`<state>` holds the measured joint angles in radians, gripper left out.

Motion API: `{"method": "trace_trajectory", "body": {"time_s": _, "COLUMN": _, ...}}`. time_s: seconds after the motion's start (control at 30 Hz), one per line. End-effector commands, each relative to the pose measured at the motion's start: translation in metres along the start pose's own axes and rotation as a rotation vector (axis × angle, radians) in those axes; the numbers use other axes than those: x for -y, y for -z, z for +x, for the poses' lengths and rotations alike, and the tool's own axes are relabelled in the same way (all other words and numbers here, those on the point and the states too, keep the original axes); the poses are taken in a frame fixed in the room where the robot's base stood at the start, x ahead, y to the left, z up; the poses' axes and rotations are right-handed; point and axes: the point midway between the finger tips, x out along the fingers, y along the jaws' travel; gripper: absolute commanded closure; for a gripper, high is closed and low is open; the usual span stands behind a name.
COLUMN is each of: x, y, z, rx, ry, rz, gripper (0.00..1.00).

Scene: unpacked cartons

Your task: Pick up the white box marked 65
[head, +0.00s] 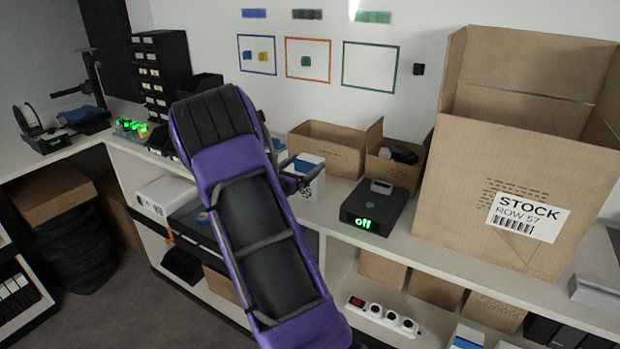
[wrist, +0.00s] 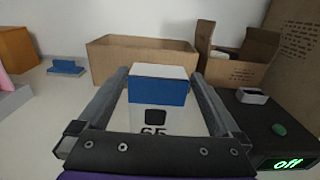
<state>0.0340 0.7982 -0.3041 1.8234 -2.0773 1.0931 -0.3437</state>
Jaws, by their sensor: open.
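The white box marked 65 (wrist: 158,112) stands on the counter, with a blue band on its upper front. In the wrist view it sits between the two fingers of my gripper (wrist: 160,85), which is open with a finger on each side of it. The lower part of the number is hidden by the gripper's body. In the head view the box (head: 311,184) is partly hidden behind my gripper (head: 293,174), and part of its number shows. I cannot tell whether either finger touches it.
A black device reading "off" (head: 373,206) stands just right of the box. An open carton (head: 330,149) is behind it, and a smaller open carton (head: 405,169) is behind right. A large STOCK carton (head: 515,195) fills the right.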

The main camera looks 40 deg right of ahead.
Motion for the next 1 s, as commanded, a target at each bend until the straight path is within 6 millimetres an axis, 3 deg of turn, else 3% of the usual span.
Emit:
{"method": "trace_trajectory", "body": {"time_s": 0.27, "x": 0.001, "y": 0.002, "z": 0.022, "rx": 0.000, "ry": 0.002, "rz": -0.001, "gripper": 0.00}}
{"method": "trace_trajectory", "body": {"time_s": 0.53, "x": -0.001, "y": 0.006, "z": 0.059, "rx": 0.000, "ry": 0.001, "rz": 0.000, "gripper": 0.00}}
{"method": "trace_trajectory", "body": {"time_s": 0.83, "x": -0.002, "y": 0.006, "z": 0.064, "rx": 0.000, "ry": -0.001, "rz": -0.001, "gripper": 0.00}}
{"method": "trace_trajectory", "body": {"time_s": 1.0, "x": -0.002, "y": 0.006, "z": 0.064, "rx": 0.000, "ry": 0.000, "rz": -0.001, "gripper": 0.29}}
